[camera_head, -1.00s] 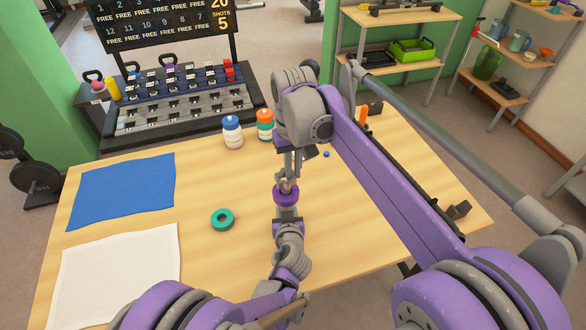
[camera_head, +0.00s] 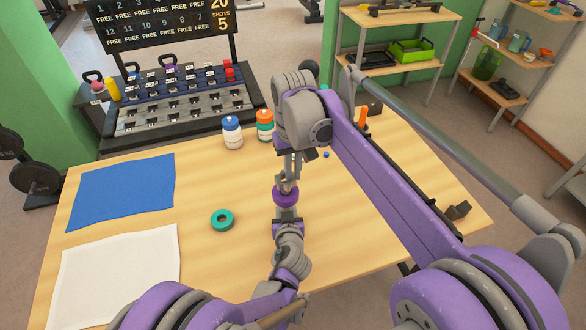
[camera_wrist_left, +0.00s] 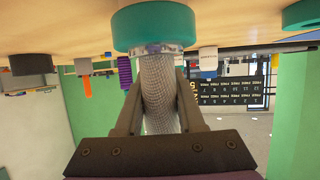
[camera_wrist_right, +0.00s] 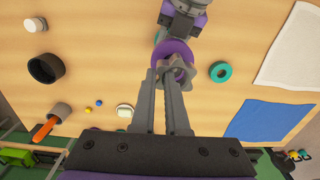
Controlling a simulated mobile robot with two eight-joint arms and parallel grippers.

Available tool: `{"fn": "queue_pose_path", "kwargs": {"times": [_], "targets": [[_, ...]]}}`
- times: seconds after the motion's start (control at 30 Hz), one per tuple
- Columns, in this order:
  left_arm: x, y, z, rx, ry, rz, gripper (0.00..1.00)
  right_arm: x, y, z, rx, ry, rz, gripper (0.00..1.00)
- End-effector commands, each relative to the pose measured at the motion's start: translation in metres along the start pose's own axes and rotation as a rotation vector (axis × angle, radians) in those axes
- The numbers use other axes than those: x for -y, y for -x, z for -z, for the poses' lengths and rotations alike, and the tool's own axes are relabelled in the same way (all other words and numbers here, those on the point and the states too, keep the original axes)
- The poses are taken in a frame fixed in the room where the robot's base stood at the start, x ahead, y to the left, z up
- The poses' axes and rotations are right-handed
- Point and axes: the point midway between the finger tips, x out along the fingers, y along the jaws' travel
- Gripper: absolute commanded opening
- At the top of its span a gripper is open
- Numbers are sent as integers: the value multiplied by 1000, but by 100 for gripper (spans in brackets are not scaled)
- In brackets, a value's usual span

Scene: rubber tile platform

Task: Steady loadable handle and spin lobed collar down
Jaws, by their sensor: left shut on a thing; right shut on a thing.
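My left gripper (camera_wrist_left: 158,110) is shut on a knurled grey handle (camera_wrist_left: 160,85), which stands upright in front of me. A teal disc (camera_wrist_left: 155,25) is at its table-side end, with a clear ring against it. At its upper end is a purple disc (camera_wrist_right: 160,55), which also shows in the head view (camera_head: 285,197). The grey lobed collar (camera_wrist_right: 180,66) lies over the purple disc. My right gripper (camera_wrist_right: 172,80) comes from above and is shut on the collar. The collar hides the handle's upper end; whether it touches the purple disc cannot be told.
A loose teal ring (camera_head: 222,220) lies left of the grippers. A blue cloth (camera_head: 122,190) and a white cloth (camera_head: 118,270) lie on the left. Two lidded bottles (camera_head: 232,132) (camera_head: 265,125) stand at the back.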

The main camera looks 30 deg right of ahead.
Motion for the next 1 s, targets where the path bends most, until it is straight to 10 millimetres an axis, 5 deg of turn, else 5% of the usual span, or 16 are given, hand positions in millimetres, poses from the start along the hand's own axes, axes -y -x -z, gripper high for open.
{"fn": "queue_pose_path", "kwargs": {"times": [0.47,1.0], "targets": [[0,0,0,0,0,0,0,0,-10,0,0,0,0,0],[0,0,0,0,0,0,0,0,6,0,0,0,0,0]]}}
